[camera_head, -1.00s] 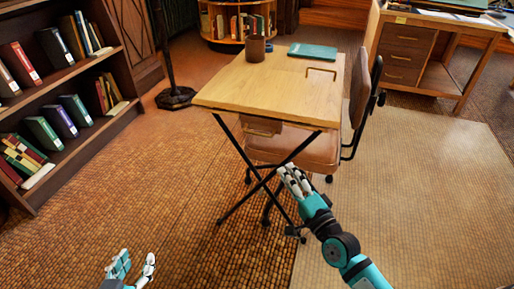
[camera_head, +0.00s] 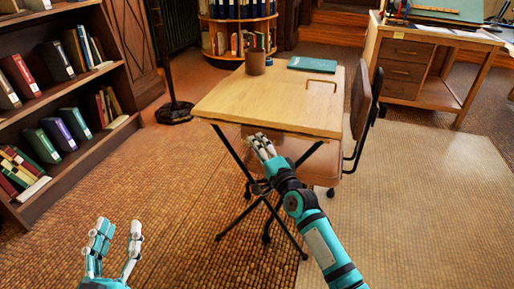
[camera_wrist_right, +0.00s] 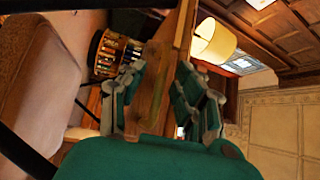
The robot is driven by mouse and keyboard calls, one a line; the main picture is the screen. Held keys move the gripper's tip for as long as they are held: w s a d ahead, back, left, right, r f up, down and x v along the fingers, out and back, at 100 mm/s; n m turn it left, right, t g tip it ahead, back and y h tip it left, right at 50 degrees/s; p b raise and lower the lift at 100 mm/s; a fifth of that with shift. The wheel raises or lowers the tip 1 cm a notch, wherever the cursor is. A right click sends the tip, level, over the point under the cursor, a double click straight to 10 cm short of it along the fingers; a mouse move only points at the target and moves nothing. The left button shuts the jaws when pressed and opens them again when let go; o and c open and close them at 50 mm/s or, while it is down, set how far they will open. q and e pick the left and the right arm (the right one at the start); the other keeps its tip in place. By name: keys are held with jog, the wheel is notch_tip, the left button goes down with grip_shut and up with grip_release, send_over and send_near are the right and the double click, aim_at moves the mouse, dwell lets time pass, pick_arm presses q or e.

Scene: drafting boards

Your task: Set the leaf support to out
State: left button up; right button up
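The small folding desk (camera_head: 270,101) has a light wooden top on crossed black legs. In the head view, my right gripper (camera_head: 262,143) is at the desk's front edge, its fingertips just below the top. It covers the spot where a small wooden part showed under the top. In the right wrist view, a brown wooden piece, possibly the leaf support (camera_wrist_right: 152,95), lies between the spread fingers of the right gripper. I cannot tell whether they touch it. My left gripper (camera_head: 118,228) is open and empty above the floor at lower left.
A chair (camera_head: 361,100) stands at the desk's right side. A bookshelf (camera_head: 95,75) is on the left. The floor in front is clear.

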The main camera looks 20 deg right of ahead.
jog(key=shift+w+a+r, duration=0.1)
jog(key=shift+w, duration=0.25)
jog(key=shift+c, duration=0.3)
grip_shut()
